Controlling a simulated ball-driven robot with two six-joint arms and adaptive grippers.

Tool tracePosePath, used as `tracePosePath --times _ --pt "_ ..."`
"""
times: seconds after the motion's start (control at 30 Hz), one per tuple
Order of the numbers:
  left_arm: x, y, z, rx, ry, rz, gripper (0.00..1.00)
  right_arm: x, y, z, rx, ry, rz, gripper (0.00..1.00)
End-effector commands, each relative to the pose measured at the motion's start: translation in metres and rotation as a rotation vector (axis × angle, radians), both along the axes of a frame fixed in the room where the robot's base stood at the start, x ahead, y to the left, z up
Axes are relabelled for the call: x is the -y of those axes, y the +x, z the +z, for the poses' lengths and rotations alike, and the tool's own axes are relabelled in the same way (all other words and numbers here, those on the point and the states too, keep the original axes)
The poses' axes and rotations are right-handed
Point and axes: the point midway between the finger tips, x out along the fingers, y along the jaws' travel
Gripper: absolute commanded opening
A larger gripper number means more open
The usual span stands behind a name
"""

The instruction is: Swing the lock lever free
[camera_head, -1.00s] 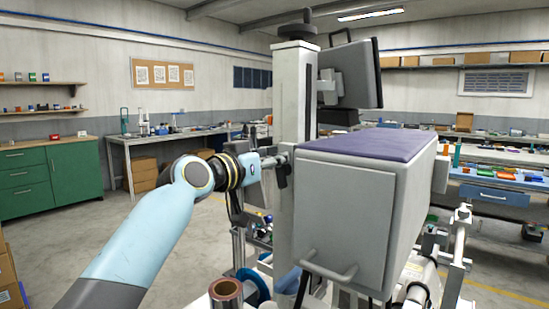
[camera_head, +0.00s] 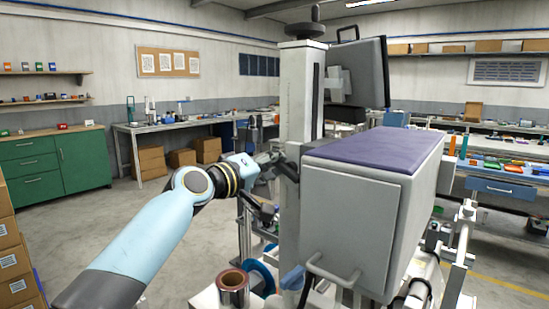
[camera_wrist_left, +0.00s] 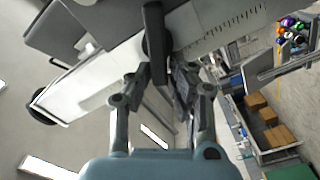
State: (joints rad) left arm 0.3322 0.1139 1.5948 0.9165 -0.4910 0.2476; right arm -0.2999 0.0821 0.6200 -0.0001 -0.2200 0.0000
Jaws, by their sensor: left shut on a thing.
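The lock lever (camera_head: 289,171) is a small black handle on the side of the pale upright column (camera_head: 297,98). In the left wrist view the lever (camera_wrist_left: 155,28) is a long dark bar that runs down between the fingers. My left gripper (camera_head: 270,162) reaches in from the left to the column's side at lever height. In the left wrist view its two fingers (camera_wrist_left: 161,82) are closed around the lower end of the lever. In the head view the fingertips are small and partly merge with the lever. My right gripper does not show.
A large grey box with a purple top (camera_head: 372,147) stands right of the column. A copper-coloured roll (camera_head: 233,287) stands below my left arm. Open floor lies to the left.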

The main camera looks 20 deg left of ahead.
Motion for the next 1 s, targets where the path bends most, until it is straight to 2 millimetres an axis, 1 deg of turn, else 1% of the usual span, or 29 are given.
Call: tracePosePath --times 0.2,0.5,0.73,1.0 --pt "-0.001 0.0 -0.004 -0.072 -0.194 -0.004 0.0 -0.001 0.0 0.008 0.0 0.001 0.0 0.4" --pt "-0.003 0.001 -0.009 -0.147 -0.412 -0.003 0.0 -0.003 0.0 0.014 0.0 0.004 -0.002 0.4" --pt "-0.003 0.002 -0.012 -0.183 -0.515 -0.002 0.0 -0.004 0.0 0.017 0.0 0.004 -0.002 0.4" --pt "-0.003 0.002 -0.013 -0.2 -0.566 -0.003 0.0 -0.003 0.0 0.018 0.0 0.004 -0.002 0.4"
